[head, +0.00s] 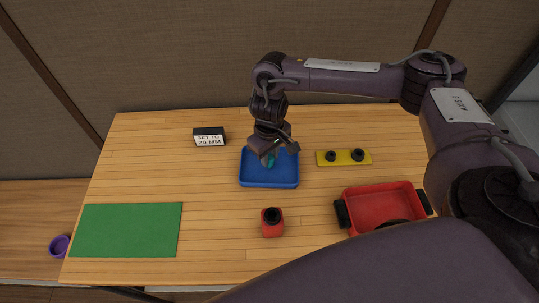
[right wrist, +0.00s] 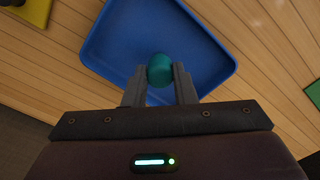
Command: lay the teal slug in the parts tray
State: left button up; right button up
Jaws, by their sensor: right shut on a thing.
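The teal slug (right wrist: 160,70) is held between the two fingers of my right gripper (right wrist: 160,87) in the right wrist view. In the head view the slug (head: 270,160) shows as a small teal patch below my right gripper (head: 273,153). My right gripper is shut on it, over the blue tray (head: 268,183). The tray (right wrist: 120,45) lies behind the slug in the right wrist view. I cannot tell whether the slug touches the tray floor. My left gripper is not in view.
A yellow plate with two black knobs (head: 343,158) lies right of the blue tray. A red bin (head: 380,204) with black handles is at the front right. A sign (head: 209,137), green mat (head: 127,229) and purple cup (head: 60,246) are left.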

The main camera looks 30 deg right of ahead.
aim_at(270, 157)
jog(key=shift+w+f, duration=0.1)
jog(key=shift+f, duration=0.2)
jog(key=shift+f, duration=0.15)
jog(key=o, duration=0.8)
jog(key=shift+o, duration=0.2)
jog(key=shift+r, duration=0.55)
notch_tip(270, 157, up, 11)
jog(key=p, duration=0.2)
jog(key=shift+r, duration=0.15)
